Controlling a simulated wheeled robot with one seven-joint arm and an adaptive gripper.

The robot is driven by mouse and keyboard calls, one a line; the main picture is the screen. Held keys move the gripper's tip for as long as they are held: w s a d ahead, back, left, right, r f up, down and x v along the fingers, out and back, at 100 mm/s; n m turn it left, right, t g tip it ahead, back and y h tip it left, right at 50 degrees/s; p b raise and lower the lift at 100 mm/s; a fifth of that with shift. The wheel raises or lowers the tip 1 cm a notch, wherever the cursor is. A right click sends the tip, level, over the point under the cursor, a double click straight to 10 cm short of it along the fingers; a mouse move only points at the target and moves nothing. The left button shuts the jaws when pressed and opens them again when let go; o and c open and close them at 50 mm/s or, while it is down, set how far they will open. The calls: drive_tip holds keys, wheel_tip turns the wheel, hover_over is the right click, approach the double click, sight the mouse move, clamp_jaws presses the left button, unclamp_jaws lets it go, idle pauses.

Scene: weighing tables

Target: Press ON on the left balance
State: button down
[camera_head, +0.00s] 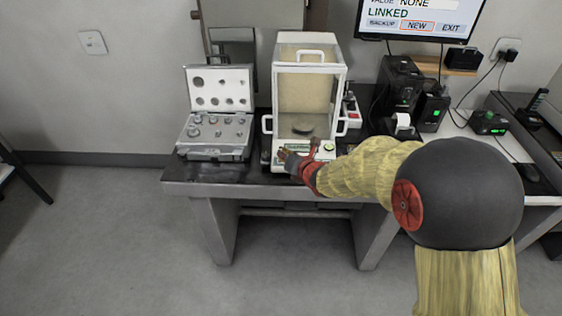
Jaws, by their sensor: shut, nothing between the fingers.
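A white balance (311,72) with a clear draft shield stands on the dark-topped table. Its weighing pan shows inside the shield, and its front panel (325,158) faces me, with a greenish display strip partly visible. My gripper (284,154) is shut and empty at the left part of this front panel. Its fingertips overlap the panel in the picture; I cannot tell whether they touch it. The gripper and wrist hide part of the panel, and I cannot make out the ON button. No second balance is clearly in view.
An open case of weights (215,137) lies left of the balance. The table's front edge (230,190) runs below my arm. Black devices (400,82) and a small printer stand at the right, under a wall monitor (418,20).

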drive_tip(key=r, duration=0.1)
drive_tip(key=s+r+p, duration=0.1)
drive_tip(key=r, duration=0.2)
drive_tip(key=shift+s+r, duration=0.3)
drive_tip(key=shift+s, duration=0.1)
idle(0.9)
